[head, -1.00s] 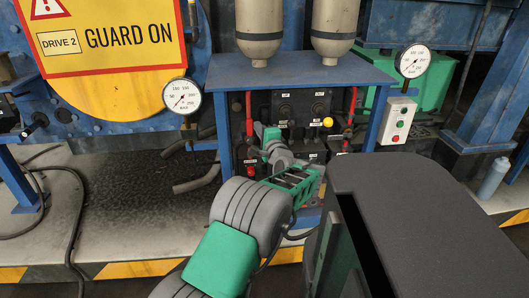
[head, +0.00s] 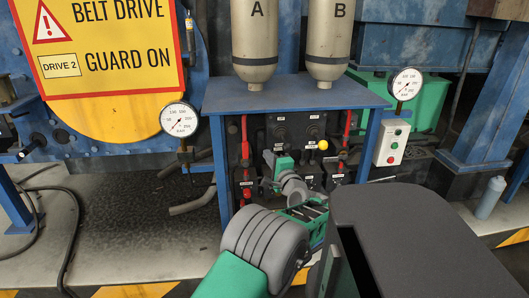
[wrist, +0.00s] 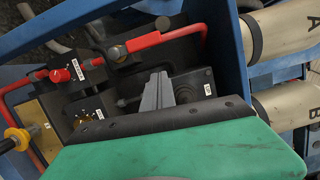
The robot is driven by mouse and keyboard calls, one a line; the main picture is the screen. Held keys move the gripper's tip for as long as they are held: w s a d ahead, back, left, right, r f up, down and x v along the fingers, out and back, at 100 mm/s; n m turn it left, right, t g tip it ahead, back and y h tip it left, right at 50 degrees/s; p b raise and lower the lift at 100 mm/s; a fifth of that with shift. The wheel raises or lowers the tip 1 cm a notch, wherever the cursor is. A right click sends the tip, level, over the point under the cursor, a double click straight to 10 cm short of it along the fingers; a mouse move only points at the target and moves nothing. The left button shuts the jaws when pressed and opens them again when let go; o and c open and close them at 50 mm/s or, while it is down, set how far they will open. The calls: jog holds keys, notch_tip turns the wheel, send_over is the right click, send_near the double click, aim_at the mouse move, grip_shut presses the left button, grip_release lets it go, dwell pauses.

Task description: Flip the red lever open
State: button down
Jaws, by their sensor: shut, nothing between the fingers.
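The left red lever (head: 245,139) stands upright at the left side of the control panel in the head view. In the wrist view a red lever (wrist: 155,42) with a bent bar runs across the top. My gripper (head: 270,160) is in front of the panel, right of and slightly below the left lever in the head view. In the wrist view its grey fingers (wrist: 157,88) are together and empty, below the lever in the picture. A gap shows there between fingers and lever. A second red lever (head: 347,130) is at the panel's right side.
A blue frame (head: 370,150) surrounds the panel, with tanks A (head: 255,45) and B (head: 327,45) above. A yellow knob (head: 323,145) and red knob (head: 247,193) stick out of the panel. Gauges (head: 180,120) flank it. Floor on the left carries a hose.

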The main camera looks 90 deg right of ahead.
jog(key=v, duration=0.5)
jog(key=shift+s+a+f, duration=0.1)
jog(key=shift+s, duration=0.35)
